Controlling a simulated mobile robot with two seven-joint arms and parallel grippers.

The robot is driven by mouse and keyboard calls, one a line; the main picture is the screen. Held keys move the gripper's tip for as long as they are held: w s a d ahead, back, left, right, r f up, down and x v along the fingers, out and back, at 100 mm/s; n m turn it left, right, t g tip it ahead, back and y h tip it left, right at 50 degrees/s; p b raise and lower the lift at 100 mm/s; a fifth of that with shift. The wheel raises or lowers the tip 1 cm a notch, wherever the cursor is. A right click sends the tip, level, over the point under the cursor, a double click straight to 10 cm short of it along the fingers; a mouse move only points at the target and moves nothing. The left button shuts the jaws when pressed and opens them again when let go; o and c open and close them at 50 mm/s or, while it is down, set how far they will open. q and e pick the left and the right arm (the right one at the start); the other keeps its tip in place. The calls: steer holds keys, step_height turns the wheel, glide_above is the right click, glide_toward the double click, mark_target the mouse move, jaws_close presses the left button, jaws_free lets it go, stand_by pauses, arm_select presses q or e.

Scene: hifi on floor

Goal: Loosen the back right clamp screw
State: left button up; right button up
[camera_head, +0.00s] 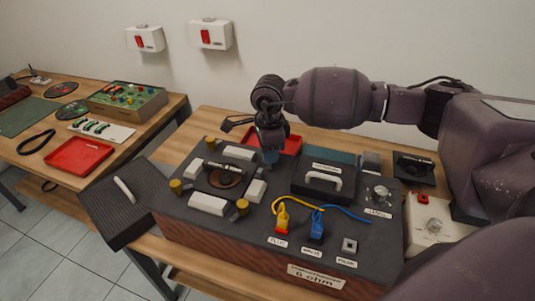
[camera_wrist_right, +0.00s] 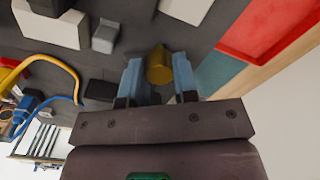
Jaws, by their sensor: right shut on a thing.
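The back right clamp screw is a brass knob (camera_wrist_right: 158,65) between the blue fingertips of my right gripper (camera_wrist_right: 158,80) in the right wrist view. The gripper is shut on it. In the head view my right gripper (camera_head: 269,155) points down at the back edge of the dark box (camera_head: 190,238), and it hides this screw. Other brass clamp screws show at the back left (camera_head: 210,143), front left (camera_head: 176,186) and front right (camera_head: 242,206), around a round brown part (camera_head: 224,178) with white blocks. My left gripper is not in view.
A black lid with a white handle (camera_head: 323,182) stands right of the gripper. Yellow (camera_head: 282,217) and blue (camera_head: 317,227) plugs with cables are at the front. A red tray (camera_head: 287,140) lies behind the box. A side table (camera_head: 150,104) with parts stands at left.

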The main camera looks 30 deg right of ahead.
steer(key=n+b, duration=0.1)
steer(key=n, duration=0.2)
steer(key=shift+f+n+b, duration=0.15)
steer(key=shift+n+b, duration=0.15)
steer(key=shift+n, duration=0.1)
steer(key=n+b, duration=0.1)
steer(key=n, duration=0.2)
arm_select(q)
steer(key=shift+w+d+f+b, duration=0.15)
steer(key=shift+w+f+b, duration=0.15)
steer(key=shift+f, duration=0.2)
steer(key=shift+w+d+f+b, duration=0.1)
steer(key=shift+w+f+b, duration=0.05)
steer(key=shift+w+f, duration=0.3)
arm_select(e)
steer(key=shift+w+n, duration=0.1)
steer(key=shift+n, duration=0.6)
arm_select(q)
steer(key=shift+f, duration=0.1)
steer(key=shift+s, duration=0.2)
arm_select(e)
steer(key=shift+r, duration=0.2)
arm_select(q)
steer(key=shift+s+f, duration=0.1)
arm_select(e)
steer(key=o, duration=0.9)
